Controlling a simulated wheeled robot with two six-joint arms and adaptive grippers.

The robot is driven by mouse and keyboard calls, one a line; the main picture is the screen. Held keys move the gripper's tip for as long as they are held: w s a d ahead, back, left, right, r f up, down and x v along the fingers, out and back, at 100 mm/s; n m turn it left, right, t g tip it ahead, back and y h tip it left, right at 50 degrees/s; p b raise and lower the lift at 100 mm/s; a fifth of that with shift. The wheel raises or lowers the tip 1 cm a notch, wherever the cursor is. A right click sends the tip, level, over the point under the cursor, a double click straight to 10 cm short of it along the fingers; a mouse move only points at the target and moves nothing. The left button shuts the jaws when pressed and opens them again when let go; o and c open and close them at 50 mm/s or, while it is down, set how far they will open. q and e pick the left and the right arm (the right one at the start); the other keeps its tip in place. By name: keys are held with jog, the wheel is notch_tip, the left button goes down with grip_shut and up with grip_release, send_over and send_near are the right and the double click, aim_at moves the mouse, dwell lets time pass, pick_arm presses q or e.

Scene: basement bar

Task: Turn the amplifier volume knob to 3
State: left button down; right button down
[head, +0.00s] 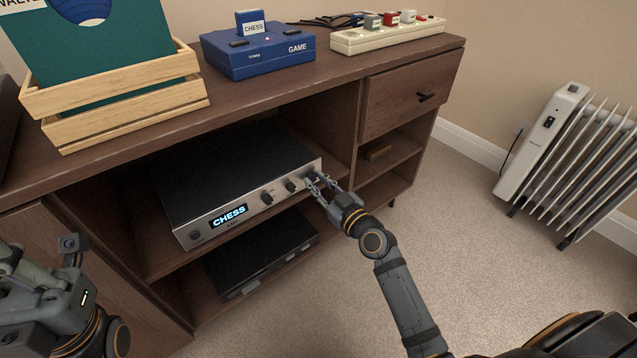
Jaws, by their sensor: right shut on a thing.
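The amplifier (236,178) is a black-topped box with a silver front, on the cabinet's upper open shelf. Its lit display (229,215) reads "CHESS". Two dark knobs, a left one (267,198) and a middle one (290,186), show to the right of the display. My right gripper (318,184) is at the right end of the front panel, shut on the rightmost knob (311,176), which its fingers partly cover. The knob's pointer and any scale are too small to read. My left gripper (45,268) is at the lower left, away from the amplifier; its fingertips are not clear.
A dark flat device (262,255) lies on the shelf below. On the cabinet top (330,75) stand a wooden record crate (125,100), a blue game console (258,50) and a cream power strip (388,36). A white radiator (560,150) stands right; the carpet between is clear.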

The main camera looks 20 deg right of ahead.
jog(key=m+p, duration=0.1)
jog(key=m, duration=0.4)
jog(key=shift+m+p, duration=0.65)
jog(key=shift+m, duration=0.85)
jog(key=c, duration=1.1)
grip_release()
jog(key=v, duration=1.2)
jog(key=shift+d+r, duration=0.1)
jog(key=shift+r, duration=0.15)
